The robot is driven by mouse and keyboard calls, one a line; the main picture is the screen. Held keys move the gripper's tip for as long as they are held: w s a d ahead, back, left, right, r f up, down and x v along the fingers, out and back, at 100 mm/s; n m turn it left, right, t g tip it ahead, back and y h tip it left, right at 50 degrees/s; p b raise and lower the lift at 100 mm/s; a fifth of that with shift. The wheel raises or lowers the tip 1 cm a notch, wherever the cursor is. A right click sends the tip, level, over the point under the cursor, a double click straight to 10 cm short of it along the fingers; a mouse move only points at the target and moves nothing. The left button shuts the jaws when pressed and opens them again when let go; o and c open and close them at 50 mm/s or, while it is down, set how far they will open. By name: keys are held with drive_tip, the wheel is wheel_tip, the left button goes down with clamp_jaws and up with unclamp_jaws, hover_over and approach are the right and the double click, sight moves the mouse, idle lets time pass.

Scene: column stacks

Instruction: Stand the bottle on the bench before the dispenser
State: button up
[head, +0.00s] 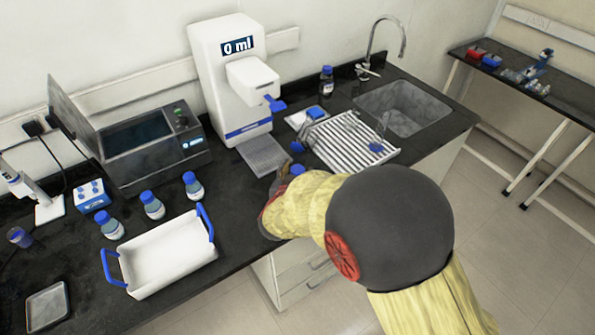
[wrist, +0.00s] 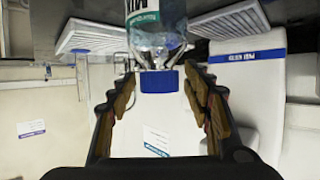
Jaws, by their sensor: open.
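The white dispenser (head: 228,65) stands on the bench with a "0 ml" display and a grated drip tray (head: 263,155) in front of it. In the wrist view, which looks upside down, the clear, labelled bottle (wrist: 158,38) with a blue cap lies between the tips of my gripper (wrist: 160,92). The fingers are apart, with gaps beside the cap. The dispenser (wrist: 247,75) also shows at the right there.
A drying rack (head: 350,140) and sink (head: 402,108) lie right of the dispenser, with a dark bottle (head: 327,80) behind. Three blue-capped bottles (head: 152,205) stand behind a white, blue-handled tray (head: 165,255) at left. A dark instrument (head: 150,150) stands left of the dispenser.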

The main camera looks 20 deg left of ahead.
drive_tip(key=a+p+v, duration=0.1)
drive_tip(key=p+v, duration=0.1)
drive_tip(key=v, duration=1)
drive_tip(key=shift+d, duration=0.45)
drive_tip(key=shift+w+r, duration=0.1)
drive_tip(key=shift+r, duration=0.1)
drive_tip(key=w+d+r+g+y, duration=0.1)
drive_tip(key=d+r+g+y, duration=0.3)
drive_tip(key=d+r, duration=0.8)
drive_tip(key=s+d+r+g+h, duration=0.2)
drive_tip(key=s+d, duration=0.8)
drive_tip(key=d, duration=0.2)
drive_tip(key=s+d+r+g+h, duration=0.2)
drive_tip(key=s+d+h, duration=0.1)
drive_tip(key=s+d, duration=0.7)
drive_tip(key=shift+s+d+m, duration=0.3)
drive_tip(key=shift+d+m, duration=0.1)
drive_tip(key=shift+d, duration=0.55)
